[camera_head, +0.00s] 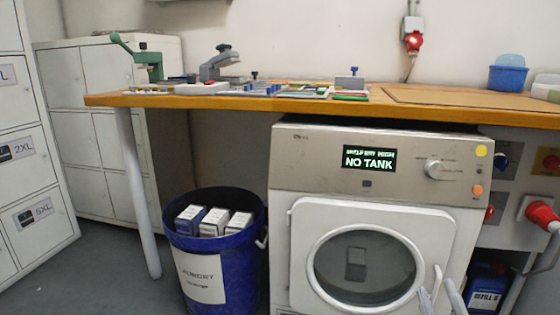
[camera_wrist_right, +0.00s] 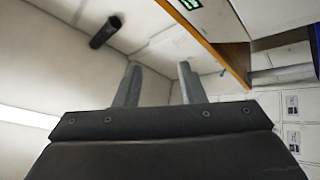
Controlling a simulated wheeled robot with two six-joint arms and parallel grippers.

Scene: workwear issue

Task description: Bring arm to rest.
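My right gripper (camera_head: 440,296) shows at the bottom right of the head view, in front of the white washing machine (camera_head: 290,250). Only its two grey fingers are in view there, spread apart. In the right wrist view the same gripper (camera_wrist_right: 160,85) has its two fingers apart with nothing between them. My left gripper is not in view in either picture. The machine's display (camera_head: 368,159) reads "NO TANK" and its round door is closed.
A wooden worktop (camera_head: 440,97) above the machine carries tools and a blue tub (camera_head: 507,74). A blue laundry bin (camera_head: 236,270) with several boxes stands left of the machine. A blue canister (camera_head: 487,286) stands at the right. White lockers (camera_head: 30,200) line the left side.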

